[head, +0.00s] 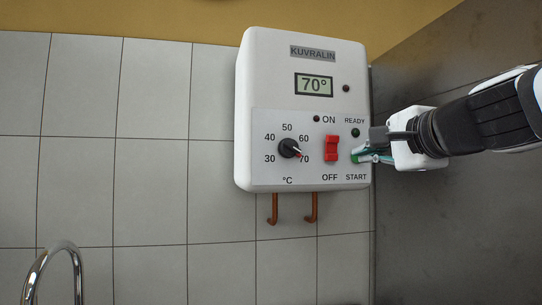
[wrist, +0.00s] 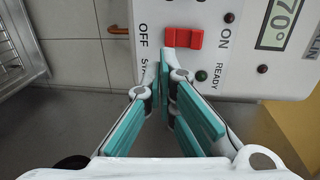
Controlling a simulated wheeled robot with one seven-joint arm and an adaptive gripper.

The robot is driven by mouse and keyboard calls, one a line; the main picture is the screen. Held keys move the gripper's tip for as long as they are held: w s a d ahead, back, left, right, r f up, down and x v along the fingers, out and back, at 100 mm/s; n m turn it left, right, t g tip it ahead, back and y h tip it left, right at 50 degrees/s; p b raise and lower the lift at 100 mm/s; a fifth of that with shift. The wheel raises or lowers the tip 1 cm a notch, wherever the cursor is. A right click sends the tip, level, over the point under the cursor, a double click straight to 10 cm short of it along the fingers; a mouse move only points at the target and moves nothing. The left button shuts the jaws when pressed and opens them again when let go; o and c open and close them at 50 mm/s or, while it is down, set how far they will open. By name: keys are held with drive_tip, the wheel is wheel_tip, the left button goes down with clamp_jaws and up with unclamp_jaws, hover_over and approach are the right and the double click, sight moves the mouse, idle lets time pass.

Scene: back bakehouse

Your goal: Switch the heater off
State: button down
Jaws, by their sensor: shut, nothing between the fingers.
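The heater (head: 262,120) is a white wall box marked KUVRALIN, its display (head: 314,85) reading 70°. Its red rocker switch (head: 331,148) has ON above and OFF below; I cannot tell for sure which end is pressed in. The switch also shows in the wrist view (wrist: 184,38). The lamp (head: 317,119) beside ON looks dark red, and the READY lamp (head: 355,132) dark green. My gripper (head: 362,157) is shut and empty, right of the switch at the START spot. In the wrist view its teal fingertips (wrist: 164,62) cover part of START; contact is unclear.
A temperature knob (head: 289,148) sits left of the switch, its pointer near 70. Copper pipes (head: 312,208) come out below the heater. A curved metal tap (head: 58,262) stands at lower left. A dark wall (head: 440,220) lies close on the right.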

drive_tip(key=shift+s+d+f, duration=0.15)
drive_tip(key=shift+s, duration=0.6)
drive_tip(key=shift+s+d+f, duration=0.15)
drive_tip(key=shift+s, duration=0.6)
drive_tip(key=s+a+f+n+g+p, duration=0.2)
drive_tip(key=s+a+f+n+g, duration=0.1)
drive_tip(key=s+f+n, duration=0.4)
drive_tip(key=s+a+f+n+g+p, duration=0.1)
drive_tip(key=s+a+f+n+g, duration=0.2)
drive_tip(key=f, duration=0.6)
drive_tip(key=s+d+f+n+g+h+p, duration=0.3)
drive_tip(key=s+d+f+n+g, duration=0.1)
drive_tip(key=s+f, duration=0.8)
drive_tip(key=s+n+g, duration=0.1)
drive_tip(key=s+g, duration=0.1)
drive_tip(key=s, duration=0.1)
drive_tip(key=shift+s+f+n, duration=0.2)
drive_tip(key=shift+s+n, duration=0.05)
drive_tip(key=shift+n, duration=0.15)
drive_tip(key=shift+d, duration=0.1)
